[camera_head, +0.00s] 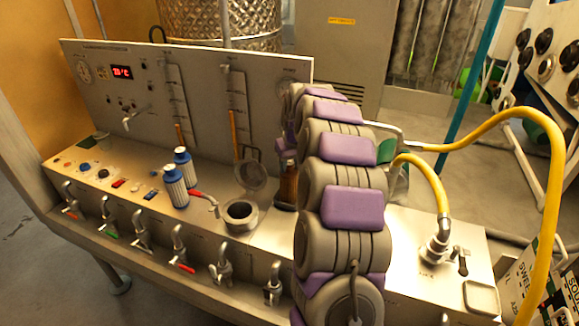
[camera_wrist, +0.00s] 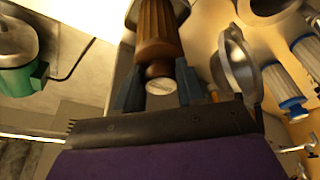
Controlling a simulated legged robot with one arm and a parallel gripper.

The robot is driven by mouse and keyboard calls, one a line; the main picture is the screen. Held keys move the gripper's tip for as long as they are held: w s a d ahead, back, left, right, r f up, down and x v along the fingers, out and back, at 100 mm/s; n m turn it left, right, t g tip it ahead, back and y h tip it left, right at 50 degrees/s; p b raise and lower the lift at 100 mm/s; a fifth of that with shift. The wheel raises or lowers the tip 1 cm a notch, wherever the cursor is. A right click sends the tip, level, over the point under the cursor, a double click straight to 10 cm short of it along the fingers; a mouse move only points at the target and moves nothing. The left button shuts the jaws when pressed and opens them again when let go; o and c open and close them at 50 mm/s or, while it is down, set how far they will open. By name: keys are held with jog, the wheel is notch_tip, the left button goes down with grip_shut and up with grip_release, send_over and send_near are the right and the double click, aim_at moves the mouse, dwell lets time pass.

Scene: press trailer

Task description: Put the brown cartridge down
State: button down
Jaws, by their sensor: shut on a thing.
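The brown cartridge (camera_head: 288,186) stands roughly upright at the panel's middle, just left of my purple and grey arm in the head view. The wrist view shows its ribbed brown body (camera_wrist: 158,35) and round metal end. My gripper (camera_wrist: 158,88) is shut on it, with a dark finger on each side. In the head view my arm hides most of the gripper. The cartridge's far end is near a grey surface; I cannot tell whether it touches.
An open round metal port (camera_head: 240,213) with a raised lid (camera_head: 251,176) lies left of the cartridge. Two blue-and-white cartridges (camera_head: 175,187) stand farther left. A yellow hose (camera_head: 440,190) and fitting are on the right. Clear panel surface (camera_head: 405,245) lies right of my arm.

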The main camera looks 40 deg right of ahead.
jog(key=shift+d, duration=0.25)
jog(key=c, duration=1)
grip_release()
jog(key=shift+c, duration=0.2)
jog(key=o, duration=0.4)
jog(key=shift+a, duration=0.35)
jog(key=shift+c, duration=0.2)
